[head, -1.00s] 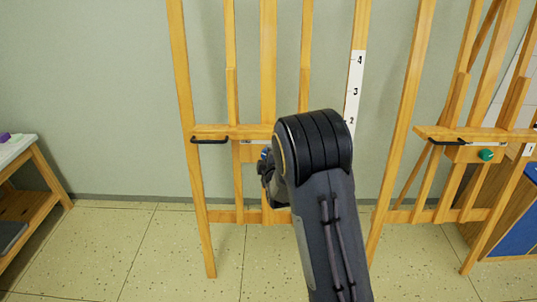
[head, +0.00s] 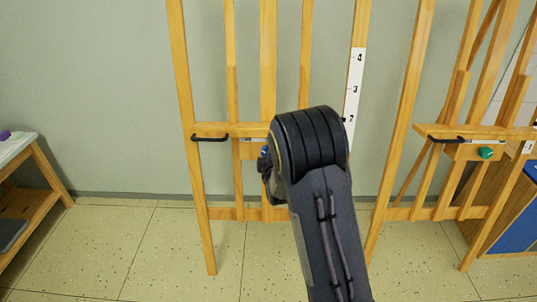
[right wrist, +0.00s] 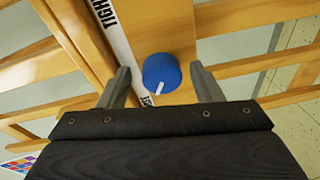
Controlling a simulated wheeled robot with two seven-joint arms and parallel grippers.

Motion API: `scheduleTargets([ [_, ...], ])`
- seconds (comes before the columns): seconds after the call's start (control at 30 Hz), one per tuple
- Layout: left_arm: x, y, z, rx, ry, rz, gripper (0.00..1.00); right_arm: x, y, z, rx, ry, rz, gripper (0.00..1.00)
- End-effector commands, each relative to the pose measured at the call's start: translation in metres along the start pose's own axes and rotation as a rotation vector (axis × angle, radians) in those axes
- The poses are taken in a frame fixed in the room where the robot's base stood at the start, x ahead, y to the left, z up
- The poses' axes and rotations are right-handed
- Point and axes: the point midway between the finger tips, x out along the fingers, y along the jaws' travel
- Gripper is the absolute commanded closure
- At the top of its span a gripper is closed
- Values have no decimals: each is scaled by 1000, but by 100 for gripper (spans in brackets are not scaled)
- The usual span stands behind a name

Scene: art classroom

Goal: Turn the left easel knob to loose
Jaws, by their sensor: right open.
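The left easel (head: 182,110) is a wooden frame standing upright. Its blue round knob (head: 264,152) barely shows beside my right arm in the head view. In the right wrist view the blue knob (right wrist: 161,73) shows clearly, with a white pointer mark aimed toward the lower left of the picture. A white label strip (right wrist: 117,40) reads "TIGH..." at its upper end; its lower end is partly hidden. My right gripper (right wrist: 160,72) is open, one finger on each side of the knob, with visible gaps. My left gripper is out of view.
A second easel (head: 489,114) with a green knob (head: 486,153) stands at the right. A black handle (head: 210,139) sticks out on the left easel's ledge. A small table (head: 33,160) is at the far left. The floor (head: 150,245) in front is clear.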

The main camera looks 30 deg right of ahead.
Motion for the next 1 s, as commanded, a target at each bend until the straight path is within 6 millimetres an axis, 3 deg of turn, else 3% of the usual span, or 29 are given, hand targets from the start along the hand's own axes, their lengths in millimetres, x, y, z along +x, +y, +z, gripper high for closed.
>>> scheduleTargets([
  [0.17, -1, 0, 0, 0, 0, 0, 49, -4, 0, 0, 1, 1, -2, 41],
  [0.6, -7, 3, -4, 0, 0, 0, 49, -70, 0, -1, 1, 1, -1, 41],
  [1.0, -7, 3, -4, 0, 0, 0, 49, -78, 0, 0, 0, 0, 0, 41],
])
